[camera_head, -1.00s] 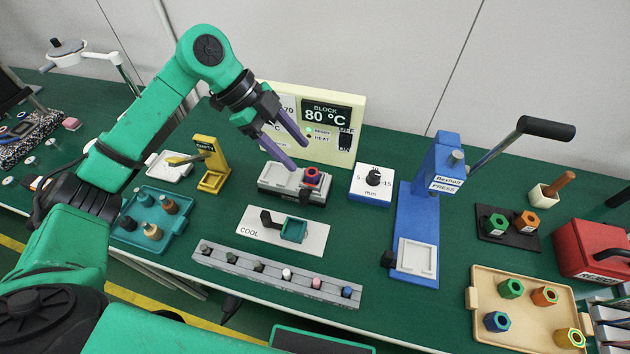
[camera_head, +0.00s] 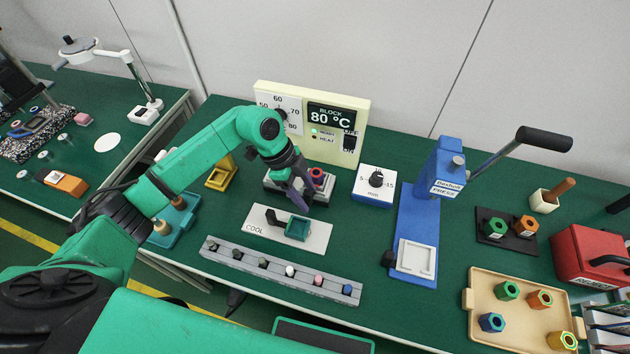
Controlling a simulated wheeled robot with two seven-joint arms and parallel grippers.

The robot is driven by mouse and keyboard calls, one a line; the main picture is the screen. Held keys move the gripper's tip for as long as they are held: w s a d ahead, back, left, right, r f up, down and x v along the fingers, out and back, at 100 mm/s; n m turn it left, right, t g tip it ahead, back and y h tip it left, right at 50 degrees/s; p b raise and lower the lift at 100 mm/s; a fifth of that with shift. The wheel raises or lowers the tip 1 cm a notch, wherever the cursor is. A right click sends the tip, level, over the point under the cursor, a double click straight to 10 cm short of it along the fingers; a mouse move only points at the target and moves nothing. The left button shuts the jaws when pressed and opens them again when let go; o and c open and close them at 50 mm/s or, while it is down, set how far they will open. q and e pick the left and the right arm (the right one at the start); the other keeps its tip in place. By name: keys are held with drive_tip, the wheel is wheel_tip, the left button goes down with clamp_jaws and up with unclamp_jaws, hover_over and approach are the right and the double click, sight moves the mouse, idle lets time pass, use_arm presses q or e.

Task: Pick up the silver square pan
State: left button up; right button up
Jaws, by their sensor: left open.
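A small square pan (camera_head: 298,229) with a dark teal inside and a black handle (camera_head: 273,217) sits on the white COOL plate (camera_head: 316,240). I cannot clearly tell whether its rim is silver. My left gripper (camera_head: 300,200) is open and empty, with purple fingers pointing down. It is in front of the grey heating block (camera_head: 325,192), just behind the pan in the picture, and hides part of the block. Whether it touches anything is unclear. A pale silver square plate (camera_head: 417,258) lies on the base of the blue press (camera_head: 420,210). My right gripper is not in view.
The display panel (camera_head: 336,112) stands behind the block. A white timer (camera_head: 372,183) is to its right. A grey rail (camera_head: 250,258) with several small knobs lies in front of the COOL plate. A beige tray (camera_head: 480,326) with coloured nuts is at right.

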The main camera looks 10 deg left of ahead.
use_arm(q)
clamp_jaws()
drive_tip(key=shift+r, duration=0.1)
